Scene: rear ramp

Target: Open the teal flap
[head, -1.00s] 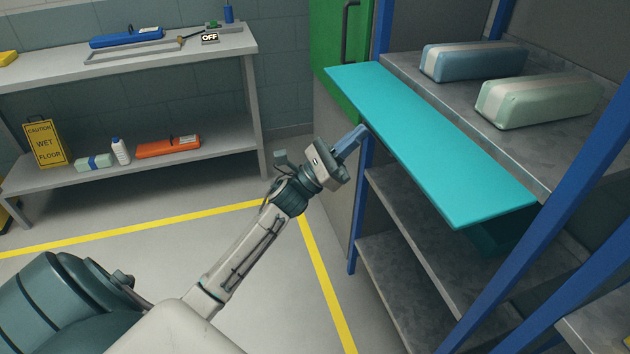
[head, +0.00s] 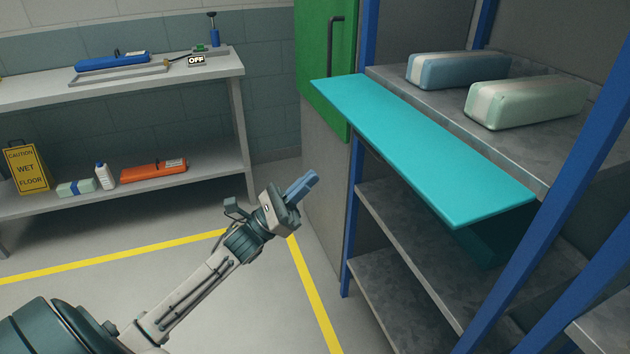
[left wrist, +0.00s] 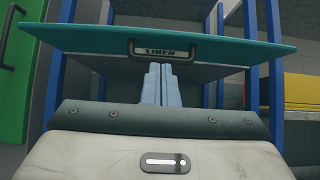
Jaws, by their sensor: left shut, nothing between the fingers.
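The teal flap (head: 420,145) juts out roughly level from the front of the shelf rack in the head view, at the height of the upper shelf. In the left wrist view the flap (left wrist: 230,53) spans the picture above my fingers, with a LINEN label (left wrist: 167,53) and a dark handle (left wrist: 133,50) around it. My left gripper (head: 308,182) is shut and empty, left of the flap and apart from it in the head view. Its fingers (left wrist: 160,82) are together in the left wrist view. My right gripper is not in view.
Two wrapped bundles, blue (head: 458,70) and pale green (head: 527,103), lie on the shelf (head: 480,140) behind the flap. Blue rack posts (head: 350,225) stand close by. A green door (head: 325,60) is beside the rack. A grey bench (head: 240,110) stands at the left; the floor between is clear.

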